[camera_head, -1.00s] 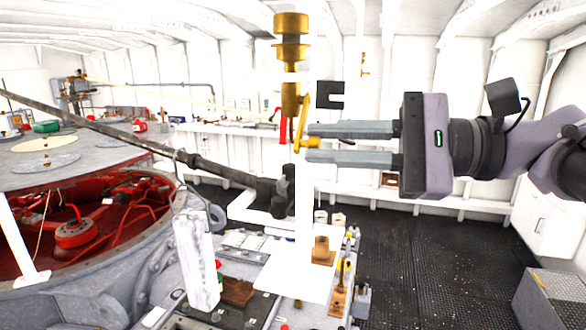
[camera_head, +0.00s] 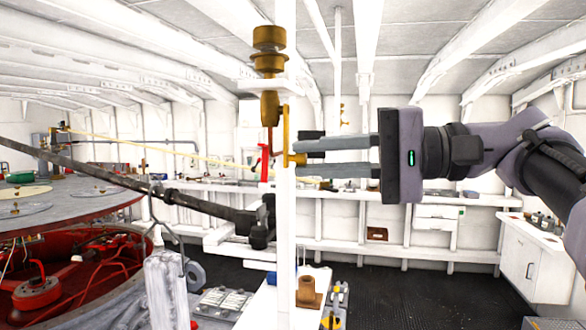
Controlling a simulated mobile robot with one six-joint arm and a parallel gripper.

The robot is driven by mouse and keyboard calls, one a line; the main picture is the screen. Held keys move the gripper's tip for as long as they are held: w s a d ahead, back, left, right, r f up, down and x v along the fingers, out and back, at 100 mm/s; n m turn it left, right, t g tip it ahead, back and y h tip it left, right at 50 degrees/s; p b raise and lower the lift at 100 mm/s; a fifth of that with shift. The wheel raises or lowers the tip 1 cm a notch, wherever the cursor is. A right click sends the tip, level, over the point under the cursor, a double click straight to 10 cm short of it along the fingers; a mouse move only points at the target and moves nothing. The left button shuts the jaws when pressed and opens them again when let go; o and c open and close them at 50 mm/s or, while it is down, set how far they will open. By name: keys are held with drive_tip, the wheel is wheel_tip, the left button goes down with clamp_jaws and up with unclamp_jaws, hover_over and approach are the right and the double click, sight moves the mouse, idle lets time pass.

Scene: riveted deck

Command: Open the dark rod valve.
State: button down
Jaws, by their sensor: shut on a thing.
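A long dark rod (camera_head: 100,182) slants down from the left edge to a dark block-like end (camera_head: 262,228) just left of a white post (camera_head: 284,230). A brass fitting (camera_head: 269,80) stands upright at the top of the post, with a thin brass lever (camera_head: 286,125) hanging below it. The lever ends in a small brass knob. My gripper (camera_head: 297,158) reaches in from the right, its two grey fingers level, one above the other. It is shut on the brass knob beside the post. My gripper is above and right of the rod's dark end, apart from it.
A large round grey housing (camera_head: 60,207) with an open red interior (camera_head: 60,280) fills the lower left. A red handle (camera_head: 264,162) shows behind the post. White benches and a cabinet (camera_head: 527,262) line the wall. Dark floor (camera_head: 430,290) is clear at right.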

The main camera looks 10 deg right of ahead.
idle(0.7)
drive_tip(key=c, duration=1.4)
unclamp_jaws()
drive_tip(key=shift+w, duration=0.15)
drive_tip(key=shift+c, duration=0.2)
drive_tip(key=shift+o, duration=0.5)
drive_tip(key=shift+w, duration=0.1)
